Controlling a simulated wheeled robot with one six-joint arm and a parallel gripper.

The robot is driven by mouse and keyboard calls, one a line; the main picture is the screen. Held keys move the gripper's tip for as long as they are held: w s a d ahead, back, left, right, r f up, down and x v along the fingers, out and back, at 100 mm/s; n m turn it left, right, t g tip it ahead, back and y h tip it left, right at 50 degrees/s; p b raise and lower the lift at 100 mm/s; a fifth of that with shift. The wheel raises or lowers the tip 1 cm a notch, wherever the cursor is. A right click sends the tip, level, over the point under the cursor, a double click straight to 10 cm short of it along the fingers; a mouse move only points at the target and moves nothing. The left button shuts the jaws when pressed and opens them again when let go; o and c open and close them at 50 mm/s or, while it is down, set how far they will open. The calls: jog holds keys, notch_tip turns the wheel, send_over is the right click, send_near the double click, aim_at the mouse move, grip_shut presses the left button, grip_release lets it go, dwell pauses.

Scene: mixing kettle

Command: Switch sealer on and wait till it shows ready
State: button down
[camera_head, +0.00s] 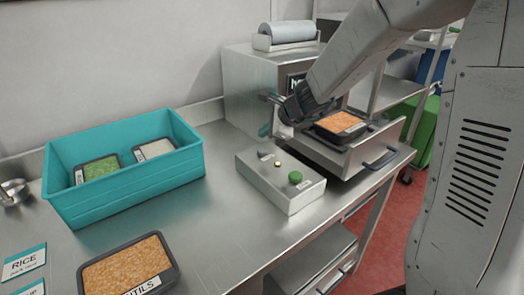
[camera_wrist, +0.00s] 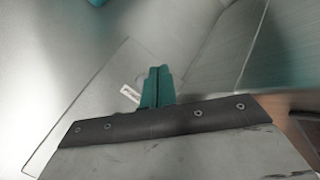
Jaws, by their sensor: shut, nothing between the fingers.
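The sealer (camera_head: 250,85) is a steel machine at the back of the counter, with a film roll (camera_head: 290,32) on top. Its dark display (camera_head: 296,80) is mostly hidden behind my arm, so its full text cannot be read. In front stands a grey control box (camera_head: 262,187) with a green button (camera_head: 295,177), a small pale round part (camera_head: 277,164) and a switch-like part (camera_head: 265,154). My gripper (camera_head: 265,130) is in front of the sealer, behind and above the box. In the wrist view its teal fingers (camera_wrist: 157,75) are shut and empty, with a pale labelled surface beyond.
A tray of orange food (camera_head: 340,123) sits in the sealer's open drawer (camera_head: 352,158). A teal crate (camera_head: 125,192) holds two food trays at left. A lentils tray (camera_head: 125,265) lies at front left. Bare counter lies between crate and box.

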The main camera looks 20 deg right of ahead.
jog(key=shift+r, duration=1)
jog(key=s+a+n+g, duration=0.1)
jog(key=s+n, duration=0.1)
jog(key=s+a+f+n+g, duration=0.1)
jog(key=s+n, duration=0.1)
jog(key=s+a+n+y, duration=0.1)
jog(key=s+n, duration=0.1)
jog(key=shift+s+f+g, duration=0.2)
jog(key=shift+s+g, duration=0.1)
jog(key=shift+g, duration=0.1)
jog(key=s+d+r+n+g+h, duration=0.1)
jog(key=s+n, duration=0.4)
jog(key=s, duration=0.5)
jog(key=s+d+r+n+g+h, duration=0.1)
jog(key=s+n, duration=0.4)
jog(key=s, duration=0.5)
jog(key=s+d+r+n+g+h, duration=0.1)
jog(key=s+d+r+n+h, duration=0.2)
jog(key=s, duration=0.7)
jog(key=shift+s+d+r+n+g+h, duration=0.2)
jog(key=shift+s+r+n+g+h, duration=0.15)
jog(key=shift+r+n, duration=0.55)
jog(key=shift+w+f, duration=0.1)
